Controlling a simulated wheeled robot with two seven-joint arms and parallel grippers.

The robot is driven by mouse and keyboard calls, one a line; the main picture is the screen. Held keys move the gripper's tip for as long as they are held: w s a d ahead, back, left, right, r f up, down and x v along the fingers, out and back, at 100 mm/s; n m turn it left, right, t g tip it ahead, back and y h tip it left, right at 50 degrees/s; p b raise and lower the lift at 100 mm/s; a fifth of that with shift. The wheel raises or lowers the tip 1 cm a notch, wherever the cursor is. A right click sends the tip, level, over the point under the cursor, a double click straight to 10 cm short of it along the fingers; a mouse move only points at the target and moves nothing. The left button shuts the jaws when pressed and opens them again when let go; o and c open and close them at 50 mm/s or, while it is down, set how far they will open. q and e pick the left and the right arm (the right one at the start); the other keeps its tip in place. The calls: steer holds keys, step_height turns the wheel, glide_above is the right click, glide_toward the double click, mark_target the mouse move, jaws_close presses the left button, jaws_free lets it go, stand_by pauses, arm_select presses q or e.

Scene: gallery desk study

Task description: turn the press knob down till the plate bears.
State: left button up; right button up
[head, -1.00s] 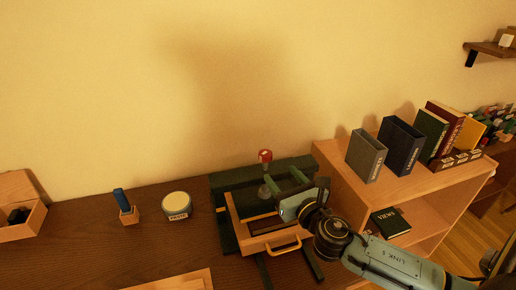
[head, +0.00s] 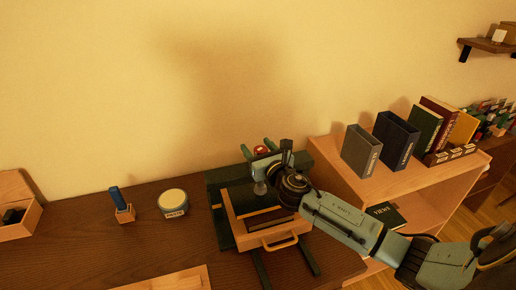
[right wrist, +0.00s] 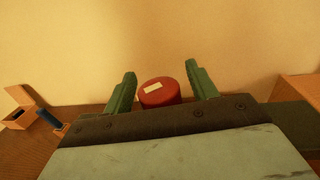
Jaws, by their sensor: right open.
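The press (head: 228,238) stands on the desk, a dark green frame with a wooden tray-like part (head: 236,231) and a front handle. Its red knob (head: 261,149) sits at the top, largely hidden by my right gripper in the head view. In the right wrist view the red knob (right wrist: 160,92), with a pale label on it, lies between the two green fingers. My right gripper (head: 257,146) is open, one finger on each side of the knob, with gaps showing. The plate is hidden, so I cannot tell whether it bears. My left gripper is out of view.
A round labelled tin (head: 173,203), a blue-handled item in a wooden block (head: 121,204) and an open wooden box (head: 20,218) stand to the left. A wooden shelf unit (head: 345,177) with binders (head: 361,149) and books stands close to the right.

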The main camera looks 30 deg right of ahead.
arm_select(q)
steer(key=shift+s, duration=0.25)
arm_select(e)
steer(key=c, duration=1)
